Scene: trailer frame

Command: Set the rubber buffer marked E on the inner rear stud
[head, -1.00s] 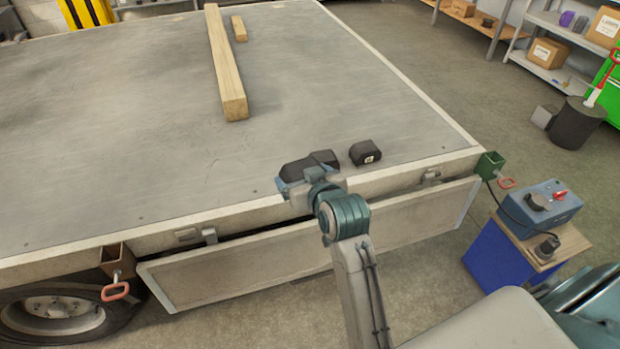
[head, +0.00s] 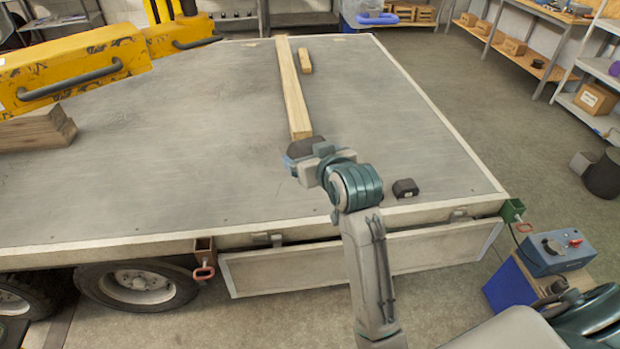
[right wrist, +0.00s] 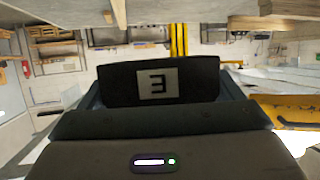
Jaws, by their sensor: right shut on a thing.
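My right gripper (head: 312,157) is over the trailer deck (head: 400,100), near the close end of a long timber. It is shut on a black rubber buffer (head: 306,146). In the right wrist view the buffer (right wrist: 195,82) fills the jaws, and its pale label bears an E, turned upside down as the view is. Whether the buffer touches the deck or timber I cannot tell. A second black buffer (head: 405,188) lies on the deck near the front edge, its mark too small to read. I cannot make out any stud. My left gripper is not in view.
The long timber (head: 290,90) runs away across the deck, with a short wood piece (head: 305,61) beside it. A yellow machine arm (head: 80,68) and stacked planks (head: 38,128) stand at left. The deck's right side is mostly clear. A blue control box (head: 550,252) stands at lower right.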

